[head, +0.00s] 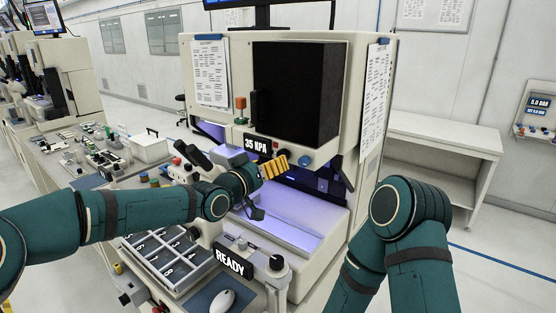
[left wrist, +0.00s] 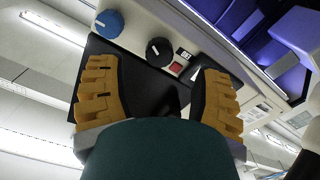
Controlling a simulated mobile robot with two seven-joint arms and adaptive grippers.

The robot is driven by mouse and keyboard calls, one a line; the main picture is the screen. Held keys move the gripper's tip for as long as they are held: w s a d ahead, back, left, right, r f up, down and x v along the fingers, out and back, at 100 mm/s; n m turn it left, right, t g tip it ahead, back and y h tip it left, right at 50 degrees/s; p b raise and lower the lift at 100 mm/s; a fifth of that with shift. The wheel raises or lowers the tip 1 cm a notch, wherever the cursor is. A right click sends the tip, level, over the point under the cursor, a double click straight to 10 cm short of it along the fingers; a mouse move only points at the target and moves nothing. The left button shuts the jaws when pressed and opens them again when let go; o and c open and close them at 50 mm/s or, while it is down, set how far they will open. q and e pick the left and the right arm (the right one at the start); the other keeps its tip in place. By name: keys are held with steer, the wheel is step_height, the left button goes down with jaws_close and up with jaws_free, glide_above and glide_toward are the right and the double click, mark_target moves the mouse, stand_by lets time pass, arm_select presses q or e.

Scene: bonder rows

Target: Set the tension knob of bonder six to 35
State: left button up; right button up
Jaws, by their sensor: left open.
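The bonder (head: 222,125) in front of me carries a display (head: 257,146) that reads "35 KPA". My left gripper (head: 274,167) is just below and right of it, its yellow fingers in front of the panel strip. In the left wrist view the fingers are open and empty (left wrist: 157,85). A black knob (left wrist: 159,52) with a pale mark shows beyond the gap between them, apparently apart. A blue knob (left wrist: 109,23) is to its left; it also shows in the head view (head: 304,160). No label names the tension knob or bonder six legibly. My right gripper is out of view.
A red button (left wrist: 176,67) sits beside the black knob. A dark hood (head: 295,95) is above the panel. A "READY" display (head: 231,262), another knob (head: 278,263), a sectioned tray (head: 160,262) and a mouse (head: 222,301) are below. A grey bench (head: 440,132) stands right.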

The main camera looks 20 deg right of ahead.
arm_select(q)
steer(key=v, duration=0.2)
steer(key=shift+s+a, duration=0.1)
steer(key=shift+a, duration=0.25)
steer(key=shift+f, duration=0.1)
